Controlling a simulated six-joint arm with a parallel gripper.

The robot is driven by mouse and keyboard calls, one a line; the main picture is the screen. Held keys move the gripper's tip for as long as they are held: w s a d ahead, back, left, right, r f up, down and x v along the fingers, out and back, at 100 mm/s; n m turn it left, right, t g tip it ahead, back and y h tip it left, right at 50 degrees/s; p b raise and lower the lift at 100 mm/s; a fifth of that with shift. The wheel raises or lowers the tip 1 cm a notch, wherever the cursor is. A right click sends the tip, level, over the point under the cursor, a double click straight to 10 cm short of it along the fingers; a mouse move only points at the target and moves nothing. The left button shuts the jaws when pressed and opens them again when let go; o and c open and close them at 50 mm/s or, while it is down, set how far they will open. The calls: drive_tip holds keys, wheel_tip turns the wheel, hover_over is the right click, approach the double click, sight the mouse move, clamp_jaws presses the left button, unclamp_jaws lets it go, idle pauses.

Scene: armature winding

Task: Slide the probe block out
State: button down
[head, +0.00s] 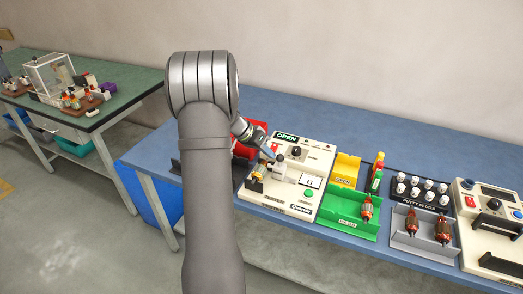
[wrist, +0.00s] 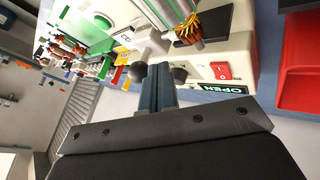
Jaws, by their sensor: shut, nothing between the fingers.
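The test machine (head: 325,160) is a cream box with an "OPEN" display (head: 287,137). The pale probe block (head: 280,171) sits on its top, beside an armature (head: 258,172) with copper windings. In the wrist view the block (wrist: 152,46) is beyond my fingertips and the armature (wrist: 188,28) is to its upper right. My gripper (wrist: 157,72) is shut and empty, low over the machine. In the head view my gripper (head: 270,152) is partly hidden by its small size.
A red bin (head: 250,138) stands behind left of the machine. To the right are a yellow bin (head: 346,169), a green tray (head: 345,224) with an armature, a dark rack of white cups (head: 417,190) and a grey tray (head: 412,241). My arm hides part of the bench.

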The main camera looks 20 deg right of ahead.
sight(279, 156)
idle(0.3)
drive_tip(key=shift+s+d, duration=1.5)
drive_tip(key=w+a, duration=0.1)
drive_tip(key=w, duration=0.1)
drive_tip(key=w+a+f, duration=0.1)
drive_tip(key=shift+w+a, duration=0.3)
drive_tip(key=shift+w, duration=0.1)
drive_tip(key=v, duration=1)
drive_tip(key=shift+s, duration=0.2)
drive_tip(key=shift+d, duration=0.15)
